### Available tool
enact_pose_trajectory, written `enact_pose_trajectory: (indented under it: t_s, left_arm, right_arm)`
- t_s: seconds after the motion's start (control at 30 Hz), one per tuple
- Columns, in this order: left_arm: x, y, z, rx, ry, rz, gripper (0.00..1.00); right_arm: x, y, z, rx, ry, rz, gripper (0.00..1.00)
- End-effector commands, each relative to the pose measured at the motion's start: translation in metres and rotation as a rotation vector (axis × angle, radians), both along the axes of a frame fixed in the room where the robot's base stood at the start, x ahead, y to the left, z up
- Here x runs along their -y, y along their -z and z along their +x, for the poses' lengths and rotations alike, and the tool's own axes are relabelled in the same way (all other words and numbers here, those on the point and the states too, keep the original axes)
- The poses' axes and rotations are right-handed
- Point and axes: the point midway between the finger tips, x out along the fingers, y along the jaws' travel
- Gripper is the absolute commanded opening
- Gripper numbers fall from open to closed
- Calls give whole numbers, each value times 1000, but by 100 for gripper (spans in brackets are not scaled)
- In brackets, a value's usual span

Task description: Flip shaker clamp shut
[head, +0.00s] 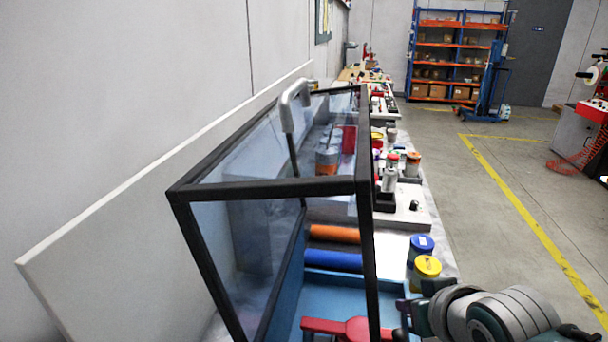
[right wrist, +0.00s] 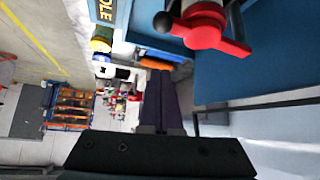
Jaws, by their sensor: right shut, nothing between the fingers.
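A red clamp lever (head: 347,328) lies at the bottom of the head view, over the blue tray-like base inside the black-framed clear enclosure. In the right wrist view the red part (right wrist: 222,38) is at the top right, with a dark round knob (right wrist: 162,22) on its left end. I cannot tell how far the clamp is closed. My right gripper (right wrist: 160,78) is shut and empty, with its fingertips below and left of the red part, apart from it in the picture. My right arm enters at the lower right of the head view. My left gripper is not in view.
The enclosure's black frame (head: 270,188) stands close around the blue base (head: 330,292). An orange roller (head: 334,234) and a blue roller (head: 333,260) lie behind. A yellow tin (head: 425,272) and a blue tin (head: 421,246) stand at right. Open floor lies beyond.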

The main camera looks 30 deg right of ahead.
Motion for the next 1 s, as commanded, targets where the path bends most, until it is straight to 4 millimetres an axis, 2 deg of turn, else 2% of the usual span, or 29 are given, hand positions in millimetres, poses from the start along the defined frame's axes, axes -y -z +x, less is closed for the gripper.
enact_pose_trajectory:
  t_s: [0.23, 0.83, 0.93, 1.0]
  left_arm:
    - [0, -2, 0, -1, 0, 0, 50]
    - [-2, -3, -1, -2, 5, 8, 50]
    - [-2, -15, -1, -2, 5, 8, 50]
    - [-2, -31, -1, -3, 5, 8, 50]
  right_arm:
    - [-11, -14, -8, 0, -1, 1, 0]
    - [-12, -17, -9, -1, -3, -1, 0]
    - [-16, -36, -12, -23, -30, -9, 0]
    - [-25, -61, -19, -61, -79, -18, 0]
